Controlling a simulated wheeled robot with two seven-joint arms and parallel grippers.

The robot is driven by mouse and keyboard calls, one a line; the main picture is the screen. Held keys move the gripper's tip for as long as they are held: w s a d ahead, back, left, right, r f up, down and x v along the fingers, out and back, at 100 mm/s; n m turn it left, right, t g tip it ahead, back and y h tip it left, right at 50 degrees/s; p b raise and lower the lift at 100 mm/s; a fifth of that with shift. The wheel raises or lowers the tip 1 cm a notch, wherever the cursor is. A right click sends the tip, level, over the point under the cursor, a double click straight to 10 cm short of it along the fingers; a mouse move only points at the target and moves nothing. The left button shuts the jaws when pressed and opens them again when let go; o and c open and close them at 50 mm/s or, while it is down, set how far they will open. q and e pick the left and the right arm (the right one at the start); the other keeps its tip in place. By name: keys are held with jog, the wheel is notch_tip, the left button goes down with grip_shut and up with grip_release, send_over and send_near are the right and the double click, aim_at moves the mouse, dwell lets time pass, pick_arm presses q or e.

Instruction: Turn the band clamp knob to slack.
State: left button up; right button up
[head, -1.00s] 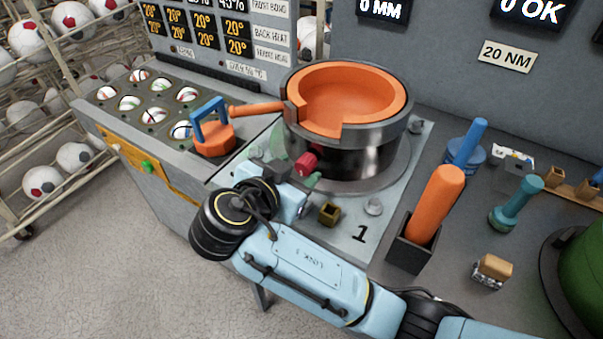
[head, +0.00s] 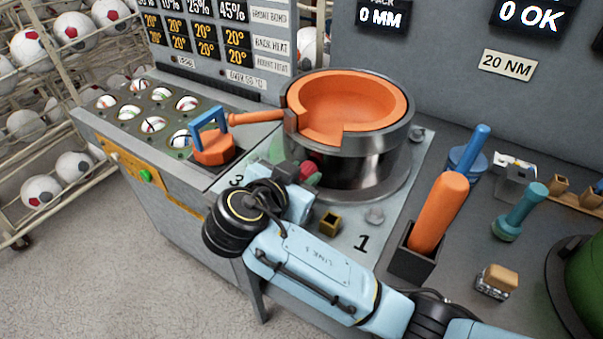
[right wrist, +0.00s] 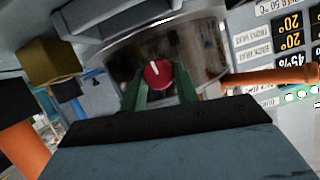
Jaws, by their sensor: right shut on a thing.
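The band clamp knob is a red round knob (head: 309,173) on the front of the steel band (head: 366,158) around the orange-lined bowl (head: 345,92). In the right wrist view the knob (right wrist: 157,74) shows a white pointer mark standing nearly upright in the picture. My right gripper (right wrist: 159,88) has its two green fingers on either side of the knob and is shut on it. In the head view my right wrist (head: 262,205) hides part of the fingers. My left gripper is in neither view.
An orange handle (head: 258,116) sticks out left of the bowl, by an orange block with a blue handle (head: 213,150). A small brass box (head: 330,223) sits close to my wrist. An orange cylinder (head: 440,212) stands in a dark holder at the right.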

jog(key=shift+p, duration=0.6)
jog(key=n+g+h+p, duration=0.1)
jog(key=n+p, duration=0.1)
jog(key=p, duration=0.1)
jog(key=shift+a+r, duration=0.1)
jog(key=shift+a, duration=0.05)
jog(key=shift+w+n+h+p, duration=0.1)
jog(key=shift+n+h+p, duration=0.3)
jog(key=shift+n+p, duration=0.15)
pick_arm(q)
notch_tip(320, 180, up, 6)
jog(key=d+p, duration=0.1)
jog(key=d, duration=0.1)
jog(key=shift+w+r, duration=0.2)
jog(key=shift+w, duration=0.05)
pick_arm(e)
jog(key=shift+n+g+h, duration=0.3)
jog(key=shift+n+h, duration=0.1)
jog(key=shift+n, duration=0.35)
jog(key=shift+f, duration=0.2)
jog(key=o, duration=1)
jog(key=shift+c, duration=0.2)
